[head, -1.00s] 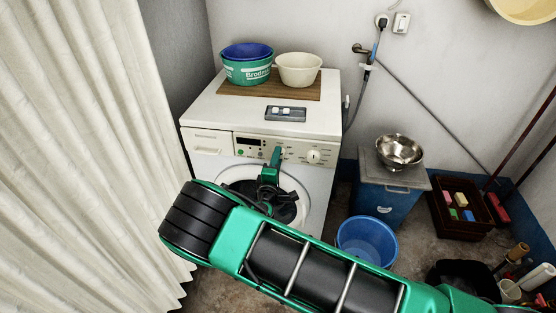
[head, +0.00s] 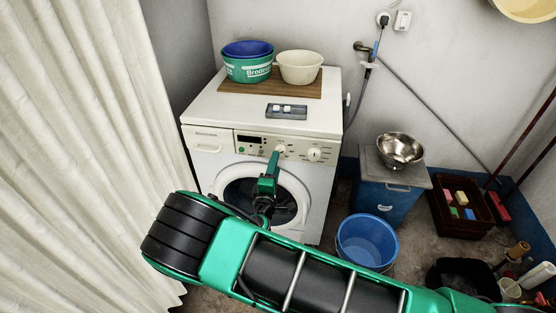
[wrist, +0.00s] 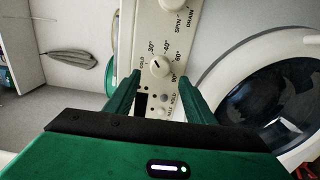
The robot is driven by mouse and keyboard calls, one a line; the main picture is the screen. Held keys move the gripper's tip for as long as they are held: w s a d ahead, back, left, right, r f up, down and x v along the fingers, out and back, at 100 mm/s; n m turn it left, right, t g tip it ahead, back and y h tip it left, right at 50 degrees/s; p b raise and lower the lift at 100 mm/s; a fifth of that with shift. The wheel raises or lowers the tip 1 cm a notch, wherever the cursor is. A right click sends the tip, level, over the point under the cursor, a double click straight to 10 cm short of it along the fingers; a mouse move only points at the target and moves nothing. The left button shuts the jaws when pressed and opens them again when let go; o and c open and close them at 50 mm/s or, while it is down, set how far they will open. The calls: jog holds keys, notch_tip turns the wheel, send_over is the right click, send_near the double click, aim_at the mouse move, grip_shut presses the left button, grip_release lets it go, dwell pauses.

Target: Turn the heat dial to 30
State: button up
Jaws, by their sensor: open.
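The heat dial (wrist: 160,68) is a small cream knob on the washing machine's control panel (wrist: 151,40), ringed by the marks COLD, 30°, 40°, 60° and 90°. A short dark line on its face points to the upper left in the wrist view, roughly toward the 30°–COLD side; the exact mark is hard to tell. My gripper (wrist: 160,80) is open, with one green finger on either side just short of the dial. I cannot tell whether they touch it. In the head view my gripper (head: 275,158) is at the panel and partly covers the dial.
A second dial (head: 314,154) sits to the right on the panel, and the round door (head: 236,192) is below. Basins (head: 247,66) and a small grey tray (head: 287,112) stand on the machine top. A blue bucket (head: 366,240) and a curtain (head: 80,150) flank the machine.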

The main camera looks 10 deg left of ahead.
jog(key=shift+s+a, duration=0.15)
jog(key=shift+s, duration=1.25)
jog(key=shift+s+a, duration=0.1)
jog(key=shift+s, duration=1.25)
